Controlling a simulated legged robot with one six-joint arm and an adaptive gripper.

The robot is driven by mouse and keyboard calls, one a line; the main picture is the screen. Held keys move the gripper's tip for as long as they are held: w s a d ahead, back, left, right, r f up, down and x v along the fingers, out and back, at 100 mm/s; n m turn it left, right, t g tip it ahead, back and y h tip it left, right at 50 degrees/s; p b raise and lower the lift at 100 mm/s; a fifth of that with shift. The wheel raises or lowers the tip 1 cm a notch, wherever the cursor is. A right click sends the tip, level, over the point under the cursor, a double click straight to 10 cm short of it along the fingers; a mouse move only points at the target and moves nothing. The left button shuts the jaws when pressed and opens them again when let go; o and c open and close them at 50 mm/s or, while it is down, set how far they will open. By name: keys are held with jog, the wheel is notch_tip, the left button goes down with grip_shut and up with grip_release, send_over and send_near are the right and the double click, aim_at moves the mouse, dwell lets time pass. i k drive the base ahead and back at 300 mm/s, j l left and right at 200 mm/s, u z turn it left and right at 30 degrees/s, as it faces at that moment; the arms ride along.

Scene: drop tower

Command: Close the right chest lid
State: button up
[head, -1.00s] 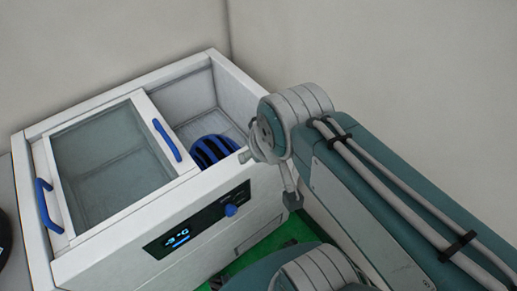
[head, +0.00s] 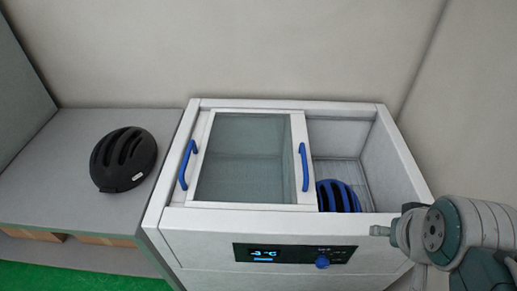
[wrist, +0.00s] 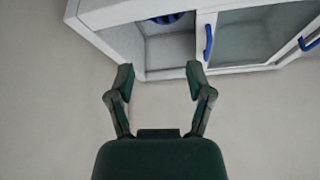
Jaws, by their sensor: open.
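A white chest freezer (head: 172,220) stands in the middle of the head view. A framed glass lid (head: 250,160) covers its left part, with a blue handle (head: 304,167) on its right edge. Another blue handle (head: 187,164) sits at the far left. The right part of the chest is open, with a blue helmet (head: 338,196) inside. The glass lid also shows in the wrist view (wrist: 260,38). My gripper (wrist: 161,70) is open and empty in the wrist view, with the open part of the chest beyond its fingertips. I cannot make out its fingers in the head view.
A grey bench (head: 60,190) with a black helmet (head: 124,159) on it stands left of the chest. Pale walls (head: 290,50) rise behind and to the right. A display panel with a blue knob (head: 322,262) is on the chest front. Green floor (head: 60,277) shows at lower left.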

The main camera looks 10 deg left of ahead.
aim_at(306, 191)
jog(key=j+u, duration=0.35)
jog(key=j, duration=1.05)
jog(key=k+j, duration=0.05)
